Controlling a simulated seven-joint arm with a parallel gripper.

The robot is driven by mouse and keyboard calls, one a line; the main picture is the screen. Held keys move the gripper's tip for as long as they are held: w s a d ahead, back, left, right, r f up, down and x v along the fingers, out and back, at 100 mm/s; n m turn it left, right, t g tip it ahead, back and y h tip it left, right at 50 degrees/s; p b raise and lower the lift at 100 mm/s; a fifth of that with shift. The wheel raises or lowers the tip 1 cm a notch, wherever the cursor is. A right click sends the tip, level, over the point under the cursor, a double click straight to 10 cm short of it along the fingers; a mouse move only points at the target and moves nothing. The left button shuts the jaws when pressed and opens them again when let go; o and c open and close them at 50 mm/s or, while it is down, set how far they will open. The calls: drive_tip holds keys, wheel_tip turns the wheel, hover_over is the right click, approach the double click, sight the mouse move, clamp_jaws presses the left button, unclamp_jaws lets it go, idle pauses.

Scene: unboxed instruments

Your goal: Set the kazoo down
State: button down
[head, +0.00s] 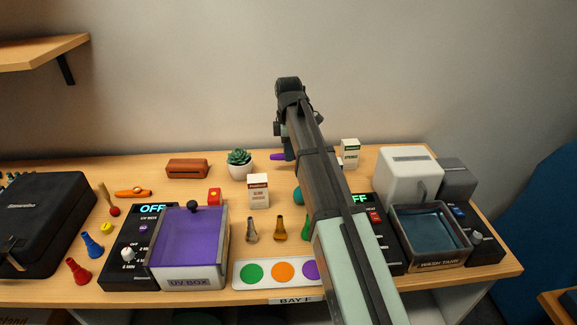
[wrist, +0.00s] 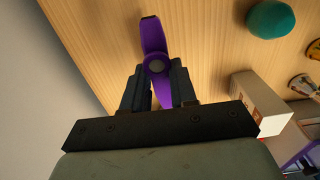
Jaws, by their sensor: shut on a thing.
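A purple kazoo (wrist: 153,38) with a dark round disc is between the two fingers of my gripper (wrist: 158,80) in the wrist view. My gripper is shut on it, and one end sticks out past the fingertips over the wooden tabletop. In the head view, part of the purple kazoo (head: 278,157) shows left of my arm near the back of the table. My arm hides the rest and the fingers there. I cannot tell whether the kazoo touches the table. An orange kazoo (head: 133,193) lies farther left.
A potted succulent (head: 239,163) and white carton (head: 258,191) stand left of my arm. A small box (head: 350,153) stands to its right. The UV box (head: 188,245) and wash tank (head: 430,233) are in front. The wall is close behind.

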sight(289, 173)
drive_tip(key=shift+f, duration=2.8)
drive_tip(key=shift+f, duration=0.1)
drive_tip(key=c, duration=0.9)
unclamp_jaws()
wheel_tip(289, 173, up, 12)
drive_tip(key=shift+r, duration=0.1)
